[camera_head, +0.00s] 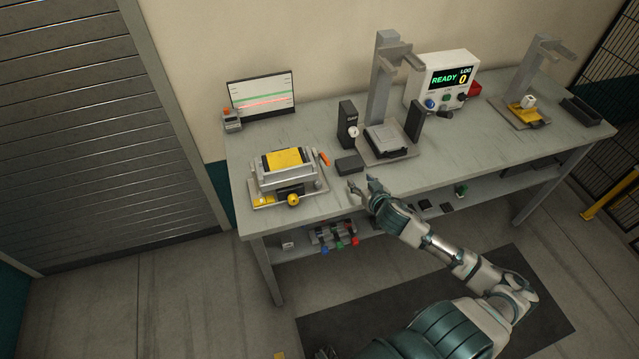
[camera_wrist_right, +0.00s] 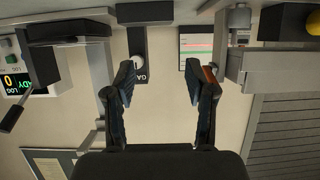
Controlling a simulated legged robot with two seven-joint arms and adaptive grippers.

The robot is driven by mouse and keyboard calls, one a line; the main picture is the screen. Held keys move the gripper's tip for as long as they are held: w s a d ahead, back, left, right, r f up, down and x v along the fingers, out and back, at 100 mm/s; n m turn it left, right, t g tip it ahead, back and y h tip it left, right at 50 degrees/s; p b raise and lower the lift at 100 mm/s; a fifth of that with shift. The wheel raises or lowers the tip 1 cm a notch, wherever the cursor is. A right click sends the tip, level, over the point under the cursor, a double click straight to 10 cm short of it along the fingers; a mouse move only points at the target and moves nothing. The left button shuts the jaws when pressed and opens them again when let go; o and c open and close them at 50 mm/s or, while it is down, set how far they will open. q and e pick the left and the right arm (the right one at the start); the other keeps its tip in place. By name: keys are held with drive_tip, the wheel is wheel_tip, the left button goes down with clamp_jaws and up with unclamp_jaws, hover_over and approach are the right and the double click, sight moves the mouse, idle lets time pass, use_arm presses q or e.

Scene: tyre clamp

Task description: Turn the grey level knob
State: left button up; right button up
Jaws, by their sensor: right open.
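The white console (camera_head: 441,82) at the back of the bench shows READY and 0. Small knobs sit along its lower front: a blue one (camera_head: 429,103), a greyish one (camera_head: 445,98) and a green one. They are too small to tell which is the level knob. In the upside-down wrist view the console (camera_wrist_right: 18,80) is at the left edge. My right gripper (camera_head: 362,186) is open and empty near the bench's front edge, well left of and nearer than the console. Its two fingers stand apart in the wrist view (camera_wrist_right: 162,85). A small dark part at the head view's bottom edge may be my left gripper (camera_head: 325,353).
A grey press stand (camera_head: 383,85) and a dark box with a white dial (camera_head: 348,125) stand left of the console. A black-handled lever (camera_head: 445,113) sticks out in front of it. A yellow-topped fixture (camera_head: 286,165) and a screen (camera_head: 262,93) are further left.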

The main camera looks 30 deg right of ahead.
use_arm(q)
drive_tip(key=shift+s+a+r+p, duration=0.1)
drive_tip(key=shift+s+r+p, duration=0.25)
drive_tip(key=shift+r+p, duration=0.4)
drive_tip(key=shift+s+a+r+p, duration=0.1)
drive_tip(key=shift+s+r+p, duration=0.2)
drive_tip(key=shift+r+p, duration=0.4)
drive_tip(key=shift+s+a+r+p, duration=0.1)
drive_tip(key=shift+s+r+p, duration=0.25)
drive_tip(key=shift+r+p, duration=0.35)
use_arm(e)
drive_tip(key=shift+s+d+r, duration=0.55)
drive_tip(key=shift+s+d, duration=0.35)
drive_tip(key=shift+s+d+r, duration=0.5)
drive_tip(key=shift+s+d, duration=0.35)
drive_tip(key=shift+s, duration=0.05)
use_arm(q)
drive_tip(key=shift+f, duration=0.1)
drive_tip(key=shift+r+p, duration=0.5)
drive_tip(key=shift+p, duration=0.1)
use_arm(e)
drive_tip(key=shift+s, duration=0.15)
